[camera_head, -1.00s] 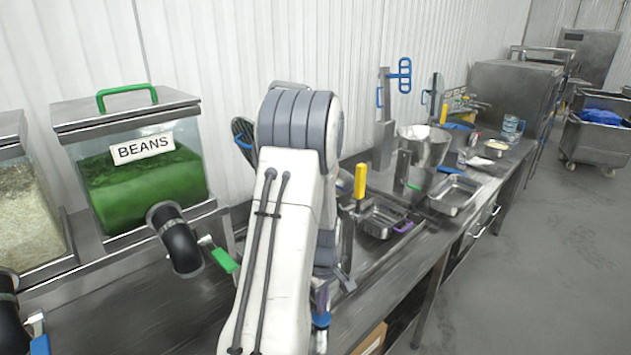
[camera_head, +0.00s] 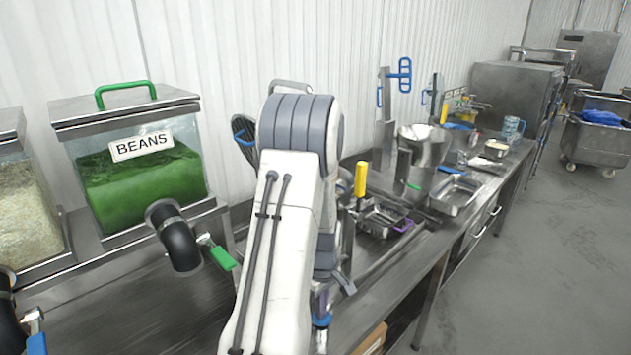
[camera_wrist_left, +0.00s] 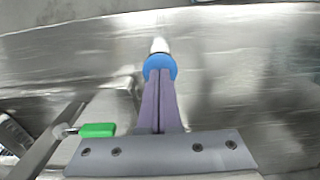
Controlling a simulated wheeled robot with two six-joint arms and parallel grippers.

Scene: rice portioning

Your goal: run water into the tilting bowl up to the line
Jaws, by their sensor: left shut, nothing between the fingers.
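A large shiny steel bowl (camera_head: 438,150) stands on the far part of the bench in the head view. I cannot tell for sure that it is the tilting bowl, and no line or water shows in it. My left gripper (camera_head: 321,318) is low in the head view, mostly hidden by my own white arm. In the left wrist view its purple fingers (camera_wrist_left: 161,100) are shut together. A blue round piece with a white tip (camera_wrist_left: 160,62) shows at their ends, over the blurred steel bench. The gripper is well short of the bowl. My right gripper is not in view.
A beans bin (camera_head: 140,185) with a green valve handle (camera_head: 222,258) stands at the left. A yellow-handled tool (camera_head: 361,180), steel pans (camera_head: 455,194) and a blue-tinted jug (camera_head: 512,128) are along the bench (camera_head: 160,310).

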